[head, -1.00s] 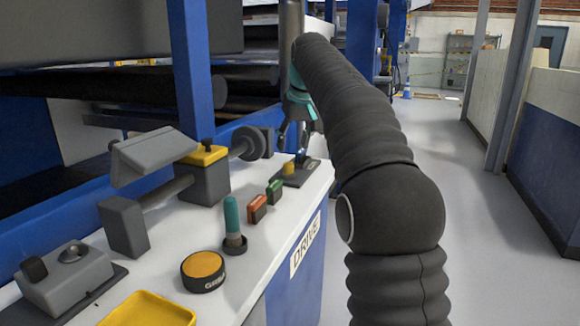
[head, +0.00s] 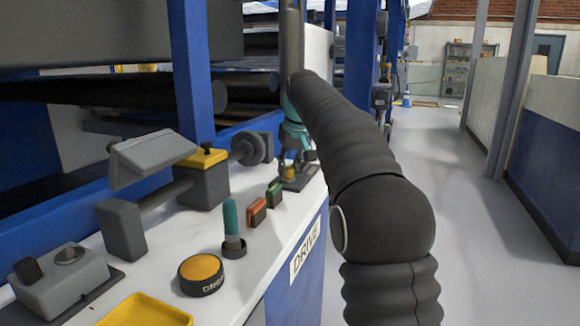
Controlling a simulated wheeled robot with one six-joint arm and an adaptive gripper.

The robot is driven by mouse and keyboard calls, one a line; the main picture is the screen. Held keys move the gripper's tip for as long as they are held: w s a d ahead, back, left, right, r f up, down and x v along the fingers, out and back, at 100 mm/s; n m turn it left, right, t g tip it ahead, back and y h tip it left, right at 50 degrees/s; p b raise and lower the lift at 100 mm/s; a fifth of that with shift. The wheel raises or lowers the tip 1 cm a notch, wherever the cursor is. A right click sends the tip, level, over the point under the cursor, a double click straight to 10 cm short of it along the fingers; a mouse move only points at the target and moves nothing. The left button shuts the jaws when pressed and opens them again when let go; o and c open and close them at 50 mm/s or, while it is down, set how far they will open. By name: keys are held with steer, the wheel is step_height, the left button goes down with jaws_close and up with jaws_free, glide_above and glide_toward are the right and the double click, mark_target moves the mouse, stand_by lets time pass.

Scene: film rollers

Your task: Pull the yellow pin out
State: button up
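A small yellow pin (head: 290,172) stands on a dark base plate (head: 300,181) at the far end of the white worktop. My gripper (head: 297,160) points down right at the pin, its dark fingers beside or just over it. The view is small and the fingers overlap the pin and base, so I cannot tell whether they touch the pin or how far they are apart. The black-sleeved arm comes in from the right and hides part of the wrist.
Red and green switches (head: 256,212), a teal-handled knob (head: 232,220), a round yellow button (head: 201,270) and a yellow tray (head: 145,312) stand nearer on the worktop. A grey bracket with a yellow-topped block (head: 204,160) is at left. A blue post (head: 190,70) rises behind. The aisle at right is clear.

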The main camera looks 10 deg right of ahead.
jaws_close()
steer(key=shift+r+p, duration=0.95)
steer(key=shift+p, duration=0.45)
steer(key=shift+f, duration=0.1)
steer(key=o, duration=0.8)
jaws_free()
steer(key=v, duration=1.2)
